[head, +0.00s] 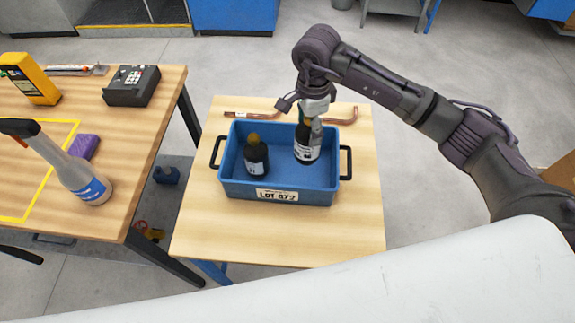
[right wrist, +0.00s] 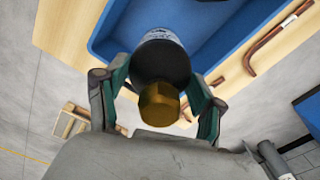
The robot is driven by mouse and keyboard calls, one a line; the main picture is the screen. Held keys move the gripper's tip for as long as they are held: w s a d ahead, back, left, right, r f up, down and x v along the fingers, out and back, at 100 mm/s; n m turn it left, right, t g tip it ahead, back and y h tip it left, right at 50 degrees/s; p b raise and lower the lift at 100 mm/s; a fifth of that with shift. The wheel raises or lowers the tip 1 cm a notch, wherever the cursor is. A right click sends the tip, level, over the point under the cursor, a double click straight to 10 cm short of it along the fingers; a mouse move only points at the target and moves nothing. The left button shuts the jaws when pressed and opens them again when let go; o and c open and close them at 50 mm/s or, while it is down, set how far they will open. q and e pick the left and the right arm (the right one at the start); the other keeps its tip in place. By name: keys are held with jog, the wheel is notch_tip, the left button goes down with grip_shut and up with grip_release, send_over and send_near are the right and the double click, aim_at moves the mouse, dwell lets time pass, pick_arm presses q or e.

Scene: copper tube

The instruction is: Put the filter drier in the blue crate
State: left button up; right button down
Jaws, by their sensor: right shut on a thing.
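The blue crate (head: 235,189) stands on the small wooden table, with a black handle at each end and a "LOT 072" label in front. My right gripper (head: 309,120) is over the right part of the crate, shut on a black cylinder with a white label, apparently the filter drier (head: 306,150). In the right wrist view the fingers close around the drier (right wrist: 162,62) near its brass end. Its lower part is within the crate; whether it touches the floor I cannot tell. A similar dark cylinder (head: 257,160) with a brass top stands in the crate's left part. My left gripper is not in view.
Copper tubes (head: 343,118) lie behind the crate. The small table (head: 280,240) is bare in front.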

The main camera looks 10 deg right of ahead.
aim_at(308, 151)
notch_tip(308, 151, down, 3)
jog(key=shift+w+d+f+p, duration=0.1)
jog(key=shift+d+f+p, duration=0.05)
jog(key=shift+p, duration=0.25)
notch_tip(308, 151, down, 3)
jog(key=shift+r, duration=0.2)
jog(key=shift+f+p, duration=0.35)
notch_tip(308, 151, down, 2)
jog(key=shift+f, duration=0.1)
jog(key=shift+f+p, duration=0.3)
jog(key=shift+f, duration=0.05)
jog(key=shift+f+b, duration=0.2)
jog(key=shift+b, duration=0.1)
jog(key=shift+c, duration=0.7)
grip_release()
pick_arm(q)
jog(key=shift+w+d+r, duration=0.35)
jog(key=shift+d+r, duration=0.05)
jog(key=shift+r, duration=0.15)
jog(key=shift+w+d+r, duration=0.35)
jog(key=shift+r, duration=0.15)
